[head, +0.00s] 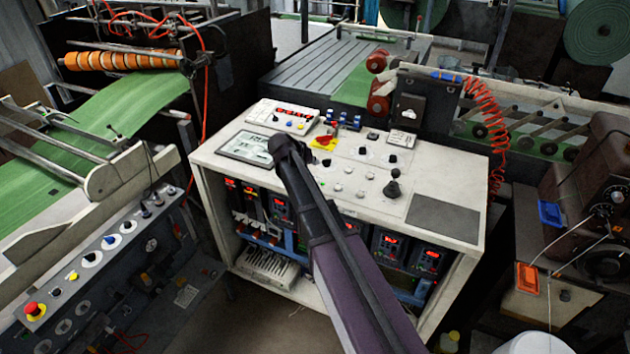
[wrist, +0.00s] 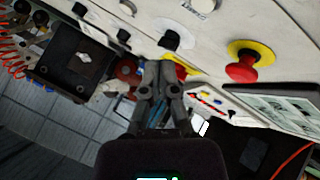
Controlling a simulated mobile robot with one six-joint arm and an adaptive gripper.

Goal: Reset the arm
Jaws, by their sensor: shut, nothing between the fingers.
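My gripper (wrist: 160,75) shows in the wrist view with its two grey fingers together and nothing between them. In the wrist view it overlaps the white control panel, with the red mushroom button (wrist: 242,68) on its yellow base to its right. The arm's dark far end lies beside the framed display (head: 243,147). I cannot make out the fingers there. The red and yellow button (head: 324,142) lies to the right of the arm's end.
A slanted button panel (head: 120,250) stands at the left. Some floor (head: 265,310) shows in front.

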